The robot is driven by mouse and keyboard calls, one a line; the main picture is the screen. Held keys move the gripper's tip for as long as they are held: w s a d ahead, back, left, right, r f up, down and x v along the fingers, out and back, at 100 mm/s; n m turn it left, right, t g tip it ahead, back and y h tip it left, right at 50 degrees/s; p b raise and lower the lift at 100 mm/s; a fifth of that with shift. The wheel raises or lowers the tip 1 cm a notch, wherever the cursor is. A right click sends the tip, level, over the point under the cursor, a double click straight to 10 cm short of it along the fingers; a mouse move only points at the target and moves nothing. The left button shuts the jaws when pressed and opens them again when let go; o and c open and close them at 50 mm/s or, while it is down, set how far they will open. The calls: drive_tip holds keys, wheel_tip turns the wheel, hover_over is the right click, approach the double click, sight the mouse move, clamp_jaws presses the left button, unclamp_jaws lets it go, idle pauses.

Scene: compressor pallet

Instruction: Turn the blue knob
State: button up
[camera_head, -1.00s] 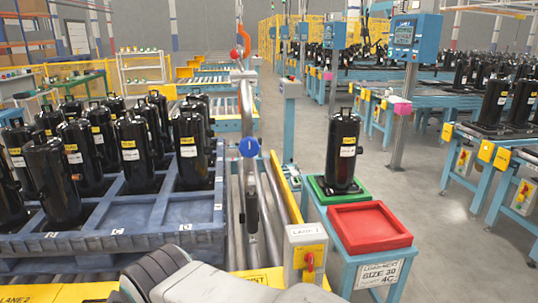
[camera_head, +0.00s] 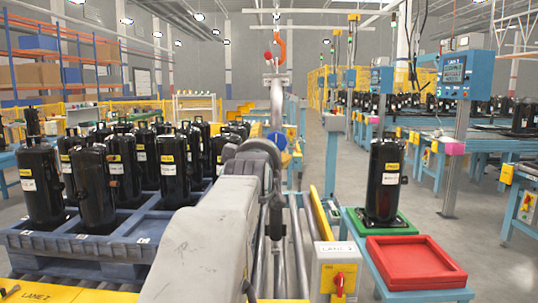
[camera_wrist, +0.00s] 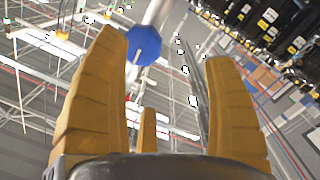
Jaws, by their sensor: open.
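The blue knob (camera_head: 278,141) is on the upright grey metal handle in the middle of the head view, partly covered by my arm. In the wrist view the blue knob (camera_wrist: 143,47) is a round ball at the end of a pale bar, nearer the left finger. In the head view my wrist hides the fingers.
A blue pallet (camera_head: 95,245) with several black compressors stands at the left. At the right, a black compressor (camera_head: 384,180) stands on a green tray beside a red tray (camera_head: 415,262). A switch box with a red knob (camera_head: 339,280) stands in front. An orange hook (camera_head: 280,48) hangs above.

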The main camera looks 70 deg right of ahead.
sight(275, 142)
drive_tip(key=shift+s+d+r+g+h, duration=0.3)
drive_tip(key=shift+s+d, duration=0.5)
drive_tip(key=shift+p+x, duration=0.7)
drive_tip(key=shift+x, duration=2.6)
drive_tip(key=shift+c, duration=0.3)
drive_tip(key=c, duration=1.1)
